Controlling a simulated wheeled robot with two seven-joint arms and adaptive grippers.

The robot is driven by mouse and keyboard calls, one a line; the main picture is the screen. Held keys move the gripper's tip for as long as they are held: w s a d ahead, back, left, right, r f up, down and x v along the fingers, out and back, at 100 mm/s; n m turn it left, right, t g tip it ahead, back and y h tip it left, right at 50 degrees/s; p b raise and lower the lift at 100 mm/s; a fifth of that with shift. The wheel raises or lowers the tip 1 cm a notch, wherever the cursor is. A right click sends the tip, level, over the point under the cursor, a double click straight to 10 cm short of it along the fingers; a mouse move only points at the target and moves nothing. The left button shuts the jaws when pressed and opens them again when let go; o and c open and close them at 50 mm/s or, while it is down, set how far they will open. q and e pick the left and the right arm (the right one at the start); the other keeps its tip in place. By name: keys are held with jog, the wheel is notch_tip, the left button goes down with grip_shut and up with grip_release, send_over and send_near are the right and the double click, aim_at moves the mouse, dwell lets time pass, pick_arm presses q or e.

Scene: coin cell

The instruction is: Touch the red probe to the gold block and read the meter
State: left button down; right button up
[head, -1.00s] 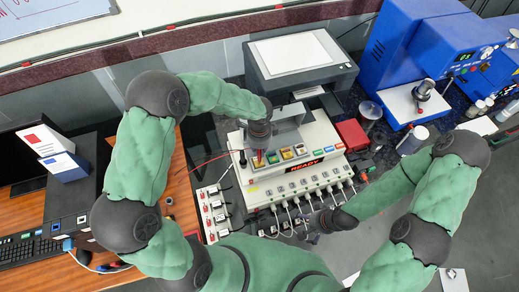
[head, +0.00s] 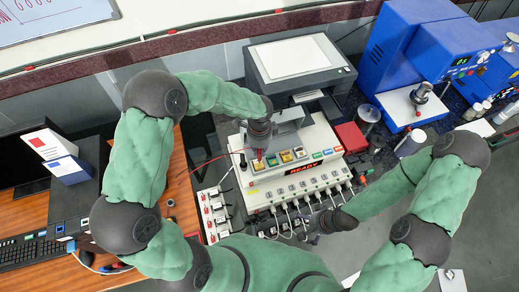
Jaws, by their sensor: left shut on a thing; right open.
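My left gripper (head: 260,142) is shut on the red probe (head: 259,155), which points down at the left end of a row of small blocks on the white meter unit. A gold-looking block (head: 286,156) sits in this row; the blocks are too small to tell their metals apart surely. I cannot tell whether the probe tip touches anything. The meter's display (head: 302,169) reads READY in red on black. My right gripper (head: 322,223) is open and empty, low in front of the unit, near its cables.
A grey printer (head: 300,62) stands behind the unit. A red box (head: 350,137) and a metal cylinder (head: 368,114) stand to the right. A white power strip (head: 213,212) lies to the left. Blue machines (head: 412,45) fill the back right.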

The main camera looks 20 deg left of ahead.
pick_arm(q)
jog(key=shift+r+p, duration=1.4)
jog(key=shift+r, duration=0.7)
